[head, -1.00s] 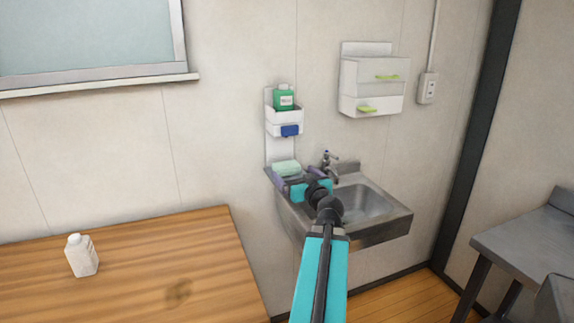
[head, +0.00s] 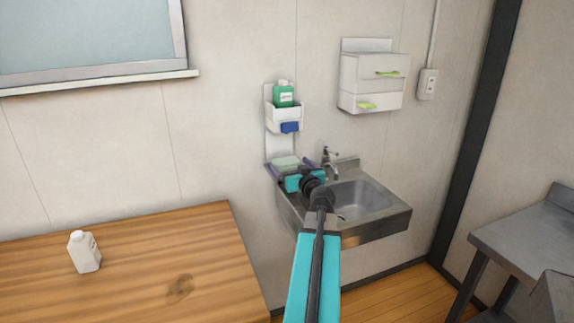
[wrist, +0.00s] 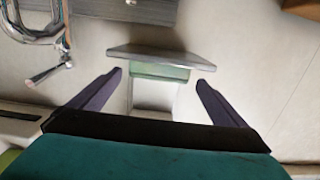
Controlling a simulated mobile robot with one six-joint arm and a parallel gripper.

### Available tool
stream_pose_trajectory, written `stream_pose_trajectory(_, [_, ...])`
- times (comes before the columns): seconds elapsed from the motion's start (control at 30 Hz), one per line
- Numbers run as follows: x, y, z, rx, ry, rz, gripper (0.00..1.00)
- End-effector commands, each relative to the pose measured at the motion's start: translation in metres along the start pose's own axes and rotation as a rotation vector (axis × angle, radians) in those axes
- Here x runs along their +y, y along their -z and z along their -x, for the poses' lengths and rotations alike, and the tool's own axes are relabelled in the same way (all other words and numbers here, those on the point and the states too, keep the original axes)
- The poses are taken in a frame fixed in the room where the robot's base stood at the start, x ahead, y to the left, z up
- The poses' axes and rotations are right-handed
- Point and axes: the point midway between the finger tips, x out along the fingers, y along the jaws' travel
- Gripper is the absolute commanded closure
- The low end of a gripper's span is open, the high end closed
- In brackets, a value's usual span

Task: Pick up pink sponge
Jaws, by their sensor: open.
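No pink sponge shows clearly in either view. A pale green block (head: 285,161), sponge-like, sits at the left back corner of the steel sink (head: 385,229), against the wall. My gripper (head: 293,164) is at this corner, its purple fingers apart on either side of the block's near side. In the wrist view my gripper (wrist: 161,78) is open and empty. A pale green face (wrist: 160,72) shows beyond and between the fingertips, beneath a thin grey plate (wrist: 160,57). No finger visibly touches it.
A wall holder (head: 284,117) above carries a green bottle (head: 284,96) and a blue item (head: 290,127). The faucet (head: 331,158) is close right of my gripper, also seen in the wrist view (wrist: 50,75). A wooden table (head: 130,270) with a white bottle (head: 84,251) is left.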

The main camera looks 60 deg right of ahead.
Motion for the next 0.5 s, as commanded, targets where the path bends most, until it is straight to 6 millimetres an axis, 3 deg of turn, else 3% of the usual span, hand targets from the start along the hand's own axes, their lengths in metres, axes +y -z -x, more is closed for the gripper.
stream_pose_trajectory(0.5, [0.004,0.000,-0.044,0.000,0.000,-0.001,0.04])
